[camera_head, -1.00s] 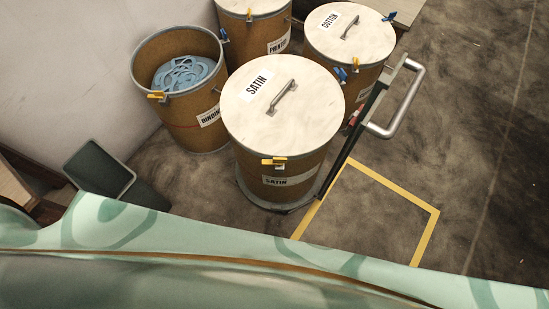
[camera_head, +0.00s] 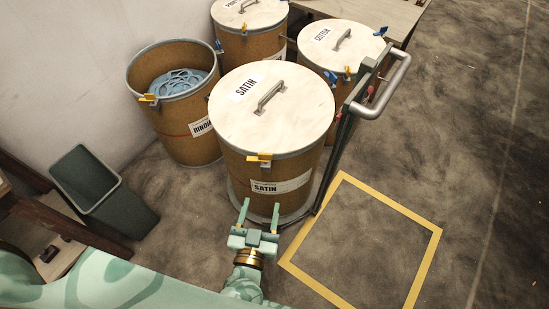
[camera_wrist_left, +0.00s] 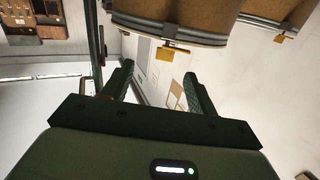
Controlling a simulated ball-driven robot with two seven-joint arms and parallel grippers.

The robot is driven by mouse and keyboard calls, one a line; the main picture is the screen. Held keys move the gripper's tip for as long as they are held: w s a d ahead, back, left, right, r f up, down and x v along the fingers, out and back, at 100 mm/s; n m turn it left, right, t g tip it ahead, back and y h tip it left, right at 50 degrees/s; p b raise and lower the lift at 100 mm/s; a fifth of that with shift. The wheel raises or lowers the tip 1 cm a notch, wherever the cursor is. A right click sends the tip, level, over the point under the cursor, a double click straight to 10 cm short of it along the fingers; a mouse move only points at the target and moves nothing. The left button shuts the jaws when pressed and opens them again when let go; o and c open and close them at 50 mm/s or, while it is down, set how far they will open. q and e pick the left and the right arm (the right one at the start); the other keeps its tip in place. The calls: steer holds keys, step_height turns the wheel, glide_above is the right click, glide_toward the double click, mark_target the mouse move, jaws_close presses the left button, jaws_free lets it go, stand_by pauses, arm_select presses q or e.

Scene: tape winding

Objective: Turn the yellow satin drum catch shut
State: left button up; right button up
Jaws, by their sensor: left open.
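The satin drum (camera_head: 265,165) is a brown drum with a pale lid (camera_head: 275,105), a bar handle and SATIN labels. Its yellow catch (camera_head: 262,158) sits on the rim at the front, lying roughly level across it. My left gripper (camera_head: 258,213) is open and empty, fingers pointing at the drum, in front of and below the catch in the head view. In the left wrist view the fingers (camera_wrist_left: 158,85) are open, and a yellow catch (camera_wrist_left: 173,53) hangs at a drum rim beyond them. My right gripper is not in view.
An open drum (camera_head: 172,110) holding blue tape stands at left, with other lidded drums behind, including the cotton drum (camera_head: 340,50). A metal handle (camera_head: 385,95) rises at right. A dark bin (camera_head: 103,190) stands at left. Floor inside the yellow outline (camera_head: 360,240) is clear.

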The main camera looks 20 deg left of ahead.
mark_target(265, 155)
arm_select(q)
steer(key=w+a+b, duration=0.1)
steer(key=w, duration=0.4)
steer(key=w+a+r+n+y+b, duration=0.1)
steer(key=w+b, duration=0.1)
steer(key=w, duration=0.3)
steer(key=w+a+r+y+b, duration=0.1)
steer(key=w, duration=0.4)
steer(key=shift+w+a+r+n+b, duration=0.1)
steer(key=shift+w+r+n+b, duration=0.05)
steer(key=shift+w+n+b, duration=0.2)
steer(key=shift+w+a+r, duration=0.1)
steer(key=shift+w, duration=0.25)
steer(key=c, duration=1)
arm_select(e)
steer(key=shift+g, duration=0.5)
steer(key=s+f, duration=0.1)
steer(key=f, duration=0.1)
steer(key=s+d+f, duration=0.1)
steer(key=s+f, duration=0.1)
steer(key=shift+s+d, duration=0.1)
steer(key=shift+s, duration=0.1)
